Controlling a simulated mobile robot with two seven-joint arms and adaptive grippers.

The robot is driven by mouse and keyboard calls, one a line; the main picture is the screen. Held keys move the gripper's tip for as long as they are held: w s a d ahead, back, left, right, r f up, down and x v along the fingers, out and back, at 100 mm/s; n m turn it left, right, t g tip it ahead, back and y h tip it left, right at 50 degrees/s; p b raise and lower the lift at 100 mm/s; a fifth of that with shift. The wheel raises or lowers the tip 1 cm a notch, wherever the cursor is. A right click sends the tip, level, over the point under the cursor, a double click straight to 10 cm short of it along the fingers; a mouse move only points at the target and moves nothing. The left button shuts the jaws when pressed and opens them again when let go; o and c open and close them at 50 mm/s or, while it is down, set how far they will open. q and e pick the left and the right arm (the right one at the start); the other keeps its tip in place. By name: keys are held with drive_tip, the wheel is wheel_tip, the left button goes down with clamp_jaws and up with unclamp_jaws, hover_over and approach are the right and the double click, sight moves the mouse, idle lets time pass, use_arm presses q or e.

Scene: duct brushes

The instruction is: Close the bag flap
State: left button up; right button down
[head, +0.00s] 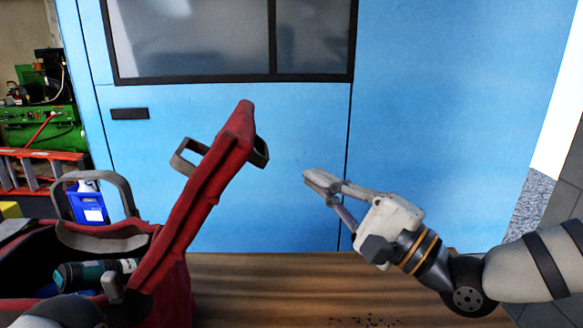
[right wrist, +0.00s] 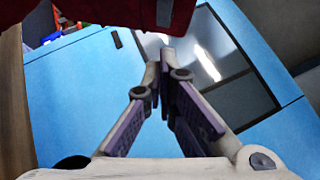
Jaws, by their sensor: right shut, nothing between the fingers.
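The red bag (head: 176,285) stands on the wooden table at the left of the head view, its top open. Its red flap (head: 205,185) stands up, leaning to the right, with a grey-green strap loop on each side near its top. A teal and black tool (head: 90,274) lies inside the bag. My right gripper (head: 312,177) is in the air to the right of the flap, apart from it, shut and empty, pointing left. In the right wrist view the shut fingers (right wrist: 166,72) point towards red fabric (right wrist: 110,14) at the top. My left gripper's jaws do not show.
The wooden table (head: 260,285) is bare right of the bag, apart from small dark specks near its front. A blue wall or door (head: 440,120) with a dark-framed window stands behind. Green machinery (head: 40,130) and a blue container (head: 88,205) are at the back left.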

drive_tip(key=a, duration=0.1)
drive_tip(key=a+r, duration=0.1)
drive_tip(key=a, duration=0.1)
drive_tip(key=a+r+p, duration=0.1)
drive_tip(key=shift+w+a, duration=0.3)
drive_tip(key=shift+a, duration=0.05)
drive_tip(key=shift+r, duration=0.15)
